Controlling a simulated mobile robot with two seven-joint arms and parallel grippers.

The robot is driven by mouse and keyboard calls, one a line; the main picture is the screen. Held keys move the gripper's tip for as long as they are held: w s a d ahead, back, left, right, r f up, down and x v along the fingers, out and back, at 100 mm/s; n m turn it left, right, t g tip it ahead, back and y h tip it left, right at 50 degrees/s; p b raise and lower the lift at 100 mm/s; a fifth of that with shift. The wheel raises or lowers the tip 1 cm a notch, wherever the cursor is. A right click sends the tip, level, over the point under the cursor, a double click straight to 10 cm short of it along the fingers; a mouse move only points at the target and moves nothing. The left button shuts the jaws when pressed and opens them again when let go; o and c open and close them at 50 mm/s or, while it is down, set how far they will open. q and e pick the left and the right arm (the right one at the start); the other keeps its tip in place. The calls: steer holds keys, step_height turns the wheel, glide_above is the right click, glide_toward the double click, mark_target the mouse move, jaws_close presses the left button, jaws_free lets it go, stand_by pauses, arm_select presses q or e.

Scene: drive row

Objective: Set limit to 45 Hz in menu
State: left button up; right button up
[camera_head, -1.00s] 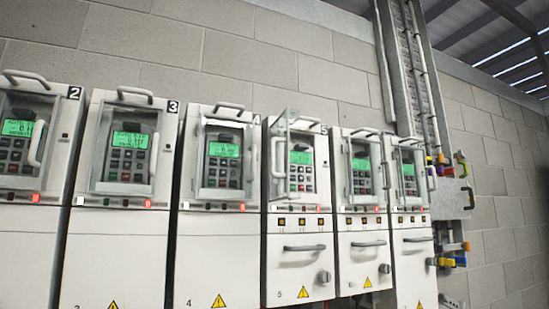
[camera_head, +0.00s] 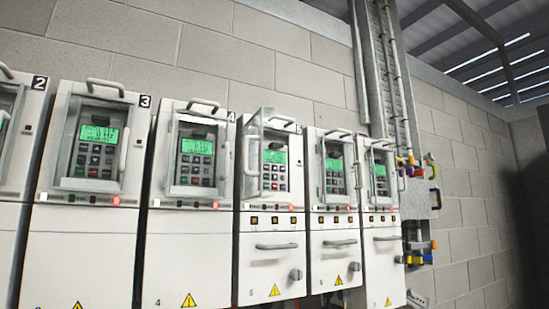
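A row of white drive cabinets stands along the block wall, each with a keypad and a lit green display. Drive 3 (camera_head: 75,240), drive 4 (camera_head: 190,250) and drive 5 (camera_head: 270,225) carry readable numbers at the top. The display of drive 3 (camera_head: 99,135), the display of drive 4 (camera_head: 197,147) and the display of drive 5 (camera_head: 274,156) are lit, but their text is too small to read. The clear cover of drive 5 (camera_head: 256,125) appears swung outward to the left; the covers of drives 3 and 4 look closed. Neither gripper shows.
Two more drives stand right of drive 5, the nearer one (camera_head: 335,225) and the end one (camera_head: 384,245). Beyond them a wall board (camera_head: 421,200) holds colourful items. A vertical cable tray (camera_head: 391,80) rises above. Drive 2 (camera_head: 22,145) is cut off at the left edge.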

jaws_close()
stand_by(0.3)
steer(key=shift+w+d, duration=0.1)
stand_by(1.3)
